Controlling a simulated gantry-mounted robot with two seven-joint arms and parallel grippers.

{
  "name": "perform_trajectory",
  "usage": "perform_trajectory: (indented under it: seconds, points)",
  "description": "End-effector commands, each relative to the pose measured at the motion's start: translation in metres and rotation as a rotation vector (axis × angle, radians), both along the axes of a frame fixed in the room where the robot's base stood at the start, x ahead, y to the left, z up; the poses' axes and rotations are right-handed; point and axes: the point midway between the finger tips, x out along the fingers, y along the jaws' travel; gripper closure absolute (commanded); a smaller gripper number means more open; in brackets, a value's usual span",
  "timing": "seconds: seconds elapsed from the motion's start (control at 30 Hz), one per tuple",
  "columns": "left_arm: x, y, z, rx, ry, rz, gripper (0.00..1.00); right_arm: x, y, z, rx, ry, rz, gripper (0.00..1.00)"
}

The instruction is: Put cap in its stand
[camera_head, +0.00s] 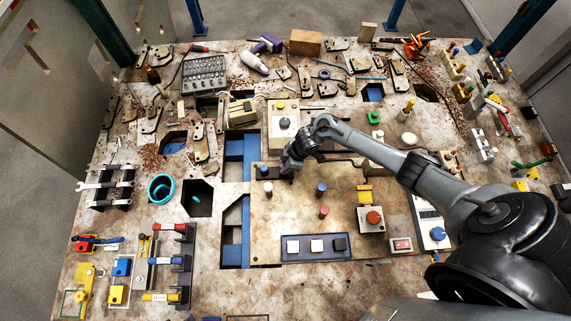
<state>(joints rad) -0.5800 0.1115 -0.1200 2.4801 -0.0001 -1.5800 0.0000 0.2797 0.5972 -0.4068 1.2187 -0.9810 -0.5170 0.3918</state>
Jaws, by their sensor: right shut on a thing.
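My right gripper (288,166) is low over the left part of the tan board (285,235), pointing down and to the left. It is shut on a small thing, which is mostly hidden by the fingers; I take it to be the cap. A short post with a blue top (264,171) stands just left of the gripper. Other small capped pieces stand on the board: a blue-topped one (321,188) and a red-topped one (323,211). Which spot is the cap's stand cannot be told. My left gripper is not in view.
A red-button box (373,217) and a dark tray with several square tiles (315,247) are at the board's front. Left of it are blue-lined openings (232,215) and a teal ring (161,188). Tools and metal parts crowd the back.

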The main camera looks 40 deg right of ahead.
Motion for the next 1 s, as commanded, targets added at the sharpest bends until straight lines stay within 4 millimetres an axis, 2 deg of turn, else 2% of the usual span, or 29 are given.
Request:
perform_trajectory:
  seconds: [0.63, 0.83, 0.87, 1.0]
  points:
    - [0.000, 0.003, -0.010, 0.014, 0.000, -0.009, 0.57, 0.000, 0.000, -0.014, 0.000, 0.000, 0.000, 1.00]
    - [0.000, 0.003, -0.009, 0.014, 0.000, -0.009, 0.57, 0.000, 0.000, -0.012, 0.000, 0.000, 0.000, 1.00]
    - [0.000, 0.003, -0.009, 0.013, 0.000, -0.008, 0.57, 0.000, 0.000, -0.012, 0.000, 0.000, 0.000, 0.65]
    - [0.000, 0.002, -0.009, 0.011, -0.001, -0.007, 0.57, 0.000, 0.000, -0.012, 0.000, 0.000, 0.000, 0.44]
